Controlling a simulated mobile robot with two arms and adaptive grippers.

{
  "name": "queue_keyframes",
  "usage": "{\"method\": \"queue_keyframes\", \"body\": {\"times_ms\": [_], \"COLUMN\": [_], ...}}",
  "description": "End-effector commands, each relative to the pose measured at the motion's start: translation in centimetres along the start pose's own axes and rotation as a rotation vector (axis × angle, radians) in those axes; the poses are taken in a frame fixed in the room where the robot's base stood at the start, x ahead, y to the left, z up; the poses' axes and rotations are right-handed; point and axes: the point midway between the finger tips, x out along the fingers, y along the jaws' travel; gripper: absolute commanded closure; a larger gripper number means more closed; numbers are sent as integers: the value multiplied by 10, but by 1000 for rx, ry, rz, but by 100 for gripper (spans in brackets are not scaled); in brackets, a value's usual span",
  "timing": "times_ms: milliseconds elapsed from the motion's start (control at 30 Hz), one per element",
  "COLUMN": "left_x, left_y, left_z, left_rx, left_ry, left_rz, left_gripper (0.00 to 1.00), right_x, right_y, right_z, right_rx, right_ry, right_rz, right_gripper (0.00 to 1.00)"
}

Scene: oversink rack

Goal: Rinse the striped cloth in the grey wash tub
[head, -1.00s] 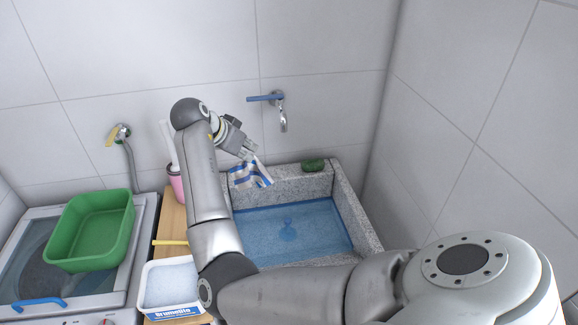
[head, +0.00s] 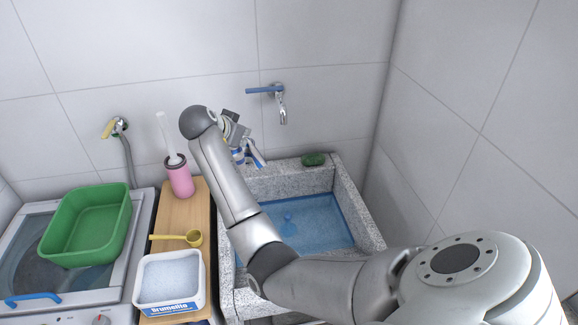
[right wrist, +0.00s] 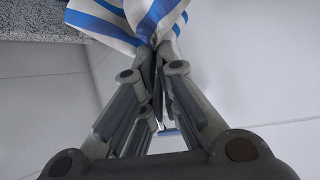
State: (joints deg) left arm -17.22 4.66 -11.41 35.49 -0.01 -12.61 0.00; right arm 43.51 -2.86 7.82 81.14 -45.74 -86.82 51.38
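The striped cloth (head: 256,153), white with blue stripes, hangs bunched at the back left of the grey wash tub, partly hidden by my right arm. My right gripper (head: 240,143) is shut on it; the right wrist view shows the closed fingers (right wrist: 158,62) with the cloth (right wrist: 112,20) spreading out beyond their tips. The grey wash tub (head: 352,205) is speckled stone and holds blue-looking water (head: 315,222). In the head view the cloth appears above the water, near the back rim; whether it touches the rim I cannot tell. My left gripper is out of view.
A tap with a blue lever (head: 281,105) is on the wall behind the tub. A green object (head: 313,159) lies on the back rim. Left are a wooden board (head: 180,217), pink brush holder (head: 180,180), yellow scoop (head: 194,238), white powder box (head: 170,307) and green basin (head: 88,235).

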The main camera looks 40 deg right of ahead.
Motion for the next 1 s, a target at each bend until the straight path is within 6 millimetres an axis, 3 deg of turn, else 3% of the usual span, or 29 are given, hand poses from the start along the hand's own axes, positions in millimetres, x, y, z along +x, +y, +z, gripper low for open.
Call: {"method": "queue_keyframes", "body": {"times_ms": [167, 367, 600, 700, 1000], "left_x": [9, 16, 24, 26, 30], "left_y": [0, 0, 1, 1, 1], "left_z": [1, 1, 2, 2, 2], "left_rx": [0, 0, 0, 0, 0], "left_ry": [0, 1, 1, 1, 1], "left_rz": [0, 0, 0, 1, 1], "left_gripper": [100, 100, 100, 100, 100], "right_x": [22, 51, 93, 106, 123], "right_y": [-12, -10, 28, 46, 76], "right_z": [21, 71, 150, 174, 207], "right_rx": [-77, -189, -330, -366, -410], "right_ry": [38, 11, -98, -141, -205], "right_rz": [-106, -193, -221, -215, -196], "right_gripper": [100, 100, 100, 100, 100]}}
